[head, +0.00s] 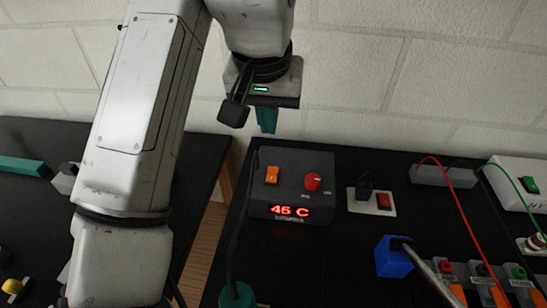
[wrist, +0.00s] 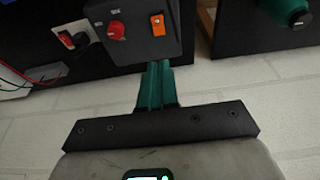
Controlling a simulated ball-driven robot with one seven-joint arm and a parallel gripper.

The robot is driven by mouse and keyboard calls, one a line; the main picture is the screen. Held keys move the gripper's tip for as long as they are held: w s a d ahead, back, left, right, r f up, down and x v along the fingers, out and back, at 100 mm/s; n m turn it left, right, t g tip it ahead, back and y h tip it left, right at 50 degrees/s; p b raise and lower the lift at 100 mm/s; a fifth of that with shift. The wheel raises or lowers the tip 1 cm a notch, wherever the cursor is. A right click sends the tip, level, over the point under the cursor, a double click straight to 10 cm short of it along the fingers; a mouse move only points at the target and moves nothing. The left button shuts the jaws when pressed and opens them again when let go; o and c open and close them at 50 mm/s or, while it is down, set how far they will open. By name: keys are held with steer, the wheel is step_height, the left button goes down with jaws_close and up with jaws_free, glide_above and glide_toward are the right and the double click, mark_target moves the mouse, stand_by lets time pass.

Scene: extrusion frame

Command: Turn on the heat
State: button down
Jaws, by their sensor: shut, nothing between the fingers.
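A dark control box (head: 290,163) sits on the black bench, with an orange rocker switch (head: 272,175), a red knob (head: 313,182) and a lit red display (head: 289,211) that reads about "46 C". In the wrist view, the same box (wrist: 139,40) shows its orange switch (wrist: 157,25) and red knob (wrist: 117,29). My gripper (head: 267,127) has teal fingers and is shut and empty. In the head view it hangs above and behind the box. In the wrist view its fingertips (wrist: 155,64) overlap the box's edge, just below the orange switch; I cannot tell whether they touch.
A white plate with a red switch (head: 384,201) and a black plug (head: 364,189) lies right of the box. A blue block (head: 393,258) on a rod and red and green wires are further right. A gap separates the two benches at left. A pale block wall stands behind.

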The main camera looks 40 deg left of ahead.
mark_target(273, 169)
steer(key=shift+f, duration=0.1)
steer(key=p+x, duration=0.1)
steer(key=x, duration=1.3)
steer(key=shift+a+f+p, duration=0.1)
steer(key=shift+p, duration=0.3)
steer(key=shift+s+d+p, duration=0.45)
steer(key=shift+s+p, duration=0.2)
steer(key=shift+p, duration=0.1)
